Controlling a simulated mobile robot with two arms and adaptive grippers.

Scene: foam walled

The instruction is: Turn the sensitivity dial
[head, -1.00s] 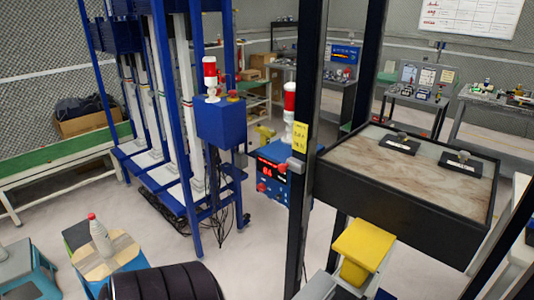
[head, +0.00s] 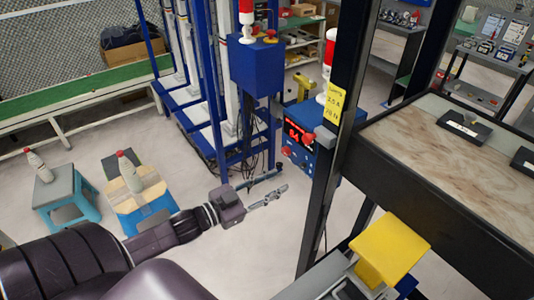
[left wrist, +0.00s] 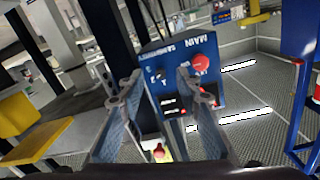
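A blue control box (head: 300,157) with a lit red display (head: 298,131) and red buttons stands behind the dark post. In the left wrist view its blue panel (left wrist: 172,52) shows tilted, with white lettering partly reading "MAIN", a large red button (left wrist: 200,62) and small dark controls (left wrist: 158,76). I cannot tell which control is the sensitivity dial. My left gripper (head: 268,190) is open and empty, to the lower left of the box and apart from it. In the left wrist view its fingers (left wrist: 160,90) frame part of the panel. My right gripper is not in view.
A dark post with a yellow label (head: 334,103) partly hides the box. A black-edged table (head: 420,150) and a yellow block (head: 388,248) are at the right. A blue rack (head: 212,110) stands behind. Stools with bottles are at the left. Bare floor lies below the box.

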